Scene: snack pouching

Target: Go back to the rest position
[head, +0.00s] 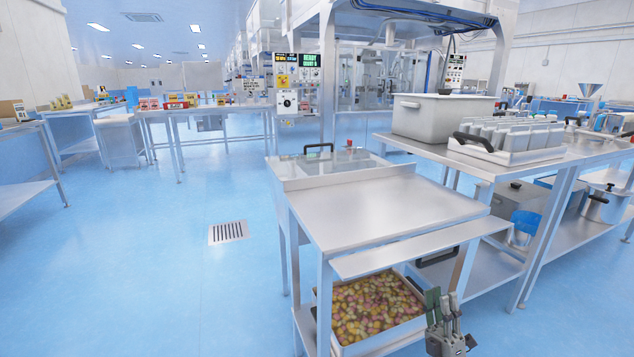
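My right gripper (444,300) is at the bottom of the head view, right of centre, with its fingers pointing up. It is in front of the low shelf of the near steel table (385,208), beside a tray of snacks. Dark green and grey finger parts stand close together, and the gap between them is too small to judge. I see no held object clearly. My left gripper is out of view.
The tray (338,345) holds many colourful pieces under the table. A grey bin (440,118) and a rack of white pouches (510,138) stand on the right-hand table. Blue floor with a drain grate (228,232) is clear at left.

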